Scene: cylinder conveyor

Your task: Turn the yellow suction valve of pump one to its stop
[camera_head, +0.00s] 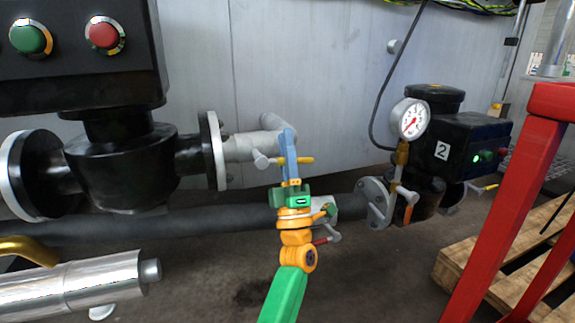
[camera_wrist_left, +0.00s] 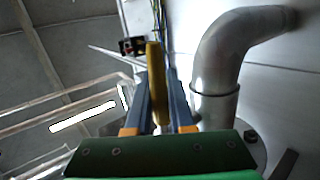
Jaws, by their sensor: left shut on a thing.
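The yellow valve lever (camera_head: 304,160) sits on a grey valve body (camera_head: 262,160) on the pipe right of the left-hand black pump (camera_head: 120,170). My left gripper (camera_head: 287,140) is at this lever, its blue fingers shut on it. In the left wrist view the yellow lever (camera_wrist_left: 156,85) stands upright between the two fingers of my left gripper (camera_wrist_left: 158,92). The gripper hides part of the lever and valve in the head view. No number shows on the left-hand pump. My right gripper is not in view.
A pump marked 2 (camera_head: 442,150) with a pressure gauge (camera_head: 410,119) stands to the right. A red frame (camera_head: 515,190) and wooden pallet (camera_head: 455,270) are at right. A lower valve with a red handle (camera_head: 322,241) is close beside my left wrist. A silver cylinder (camera_head: 75,285) lies lower left.

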